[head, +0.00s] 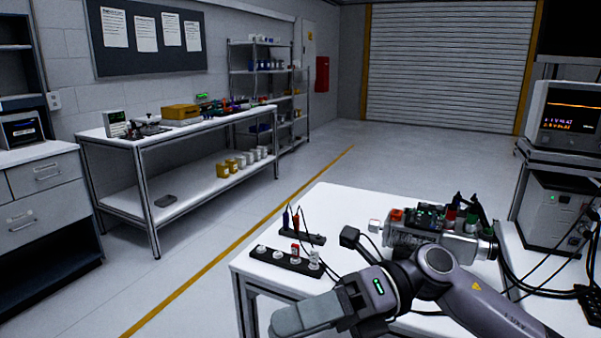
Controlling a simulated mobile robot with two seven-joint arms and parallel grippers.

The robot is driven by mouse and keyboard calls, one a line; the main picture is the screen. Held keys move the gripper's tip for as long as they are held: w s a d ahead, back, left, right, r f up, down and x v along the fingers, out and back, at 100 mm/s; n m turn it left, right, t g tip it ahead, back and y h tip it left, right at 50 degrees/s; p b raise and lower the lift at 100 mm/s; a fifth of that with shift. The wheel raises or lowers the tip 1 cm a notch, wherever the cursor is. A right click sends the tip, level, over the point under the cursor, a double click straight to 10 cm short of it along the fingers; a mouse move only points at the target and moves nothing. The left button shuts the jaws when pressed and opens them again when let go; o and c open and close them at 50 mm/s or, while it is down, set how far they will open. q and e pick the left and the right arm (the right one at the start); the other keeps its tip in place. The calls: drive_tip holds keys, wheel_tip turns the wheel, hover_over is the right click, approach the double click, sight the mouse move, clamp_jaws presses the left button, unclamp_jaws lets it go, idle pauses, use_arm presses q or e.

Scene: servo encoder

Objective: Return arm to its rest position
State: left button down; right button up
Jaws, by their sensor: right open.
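My right arm reaches in from the lower right over the front of the white table (345,205). Its gripper (290,318) points left at the bottom of the head view, near the table's front edge. The gripper is open, and I see nothing held in it. The silver servo motor (458,246) lies on the table behind my arm, with coloured connectors and a green circuit board on top. My forearm hides part of the table in front of the motor. My left gripper is not in view.
Two black strips, the rear strip (302,238) and front strip (283,262), with small plugs and probes, lie left of the motor. Black cables (500,270) run down the right side beside an instrument rack (566,105). The floor left of the table is clear.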

drive_tip(key=w+d+f+m+t+h, duration=0.25)
drive_tip(key=f+m+t, duration=0.25)
drive_tip(key=m+t, duration=0.45)
drive_tip(key=w+d+f+m+t+h+p, duration=0.15)
drive_tip(key=d+f+m+t, duration=0.35)
drive_tip(key=m, duration=0.8)
drive_tip(key=w+d+f+m+t+h, duration=0.15)
drive_tip(key=f+m+t, duration=0.25)
drive_tip(key=m+t, duration=0.6)
drive_tip(key=s+d+f+m+g+h, duration=0.4)
drive_tip(key=s+d+f+m, duration=0.2)
drive_tip(key=f, duration=0.4)
drive_tip(key=s+d+f+m+g+h, duration=0.3)
drive_tip(key=s+f, duration=0.5)
drive_tip(key=f, duration=0.3)
drive_tip(key=d+m+h, duration=0.1)
drive_tip(key=d+m, duration=0.1)
drive_tip(key=d, duration=0.1)
drive_tip(key=shift+s+m+g, duration=0.35)
drive_tip(key=shift+s, duration=0.05)
drive_tip(key=shift+f, duration=0.1)
